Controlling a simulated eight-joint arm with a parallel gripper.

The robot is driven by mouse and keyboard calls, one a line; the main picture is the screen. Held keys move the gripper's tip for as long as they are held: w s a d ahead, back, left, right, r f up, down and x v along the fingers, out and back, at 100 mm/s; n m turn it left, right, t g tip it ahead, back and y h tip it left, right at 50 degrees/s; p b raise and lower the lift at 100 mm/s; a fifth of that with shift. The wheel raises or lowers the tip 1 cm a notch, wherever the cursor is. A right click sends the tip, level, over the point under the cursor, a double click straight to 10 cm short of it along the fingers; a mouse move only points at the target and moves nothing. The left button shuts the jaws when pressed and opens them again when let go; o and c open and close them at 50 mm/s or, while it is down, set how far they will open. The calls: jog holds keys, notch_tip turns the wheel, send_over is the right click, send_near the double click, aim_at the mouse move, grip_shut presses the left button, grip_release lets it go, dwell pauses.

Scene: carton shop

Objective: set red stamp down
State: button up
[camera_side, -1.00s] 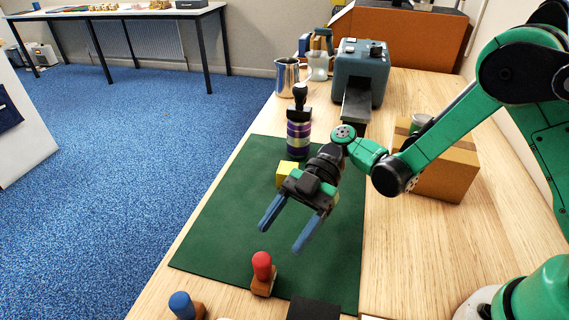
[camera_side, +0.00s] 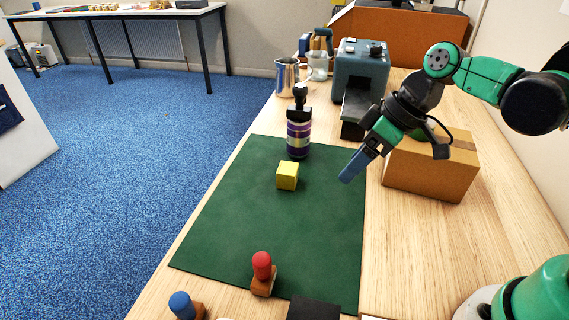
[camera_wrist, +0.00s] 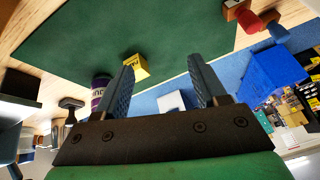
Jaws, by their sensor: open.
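The red stamp (camera_side: 263,272) stands upright at the front edge of the green mat (camera_side: 230,225), red knob up on a brown wooden block. In the wrist view the red stamp (camera_wrist: 246,20) shows at the top right. My gripper (camera_side: 346,178) is above the right edge of the mat, beside the cardboard box and well away from the stamp. In the wrist view its two blue fingers (camera_wrist: 160,80) are apart with nothing held between them.
A yellow cube (camera_side: 288,176) and a purple-banded bottle (camera_side: 298,138) stand on the mat. A blue stamp (camera_side: 184,306) is at the front left. A cardboard box (camera_side: 432,168) and a grey machine (camera_side: 360,72) are at the right and back. The mat's middle is clear.

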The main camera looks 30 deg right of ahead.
jog(key=shift+s+d+r+m+t+h, duration=0.2)
jog(key=shift+s+d+m+t+h, duration=0.2)
jog(key=shift+d+m+t+h, duration=0.45)
jog(key=shift+s+d+r+m+t+h, duration=0.2)
jog(key=shift+s+d+m+t+h, duration=0.3)
jog(key=shift+d+m, duration=0.5)
jog(key=shift+s+d+r+m+t+h, duration=0.25)
jog(key=shift+d+m+t+h, duration=0.3)
jog(key=shift+d+m+h, duration=0.4)
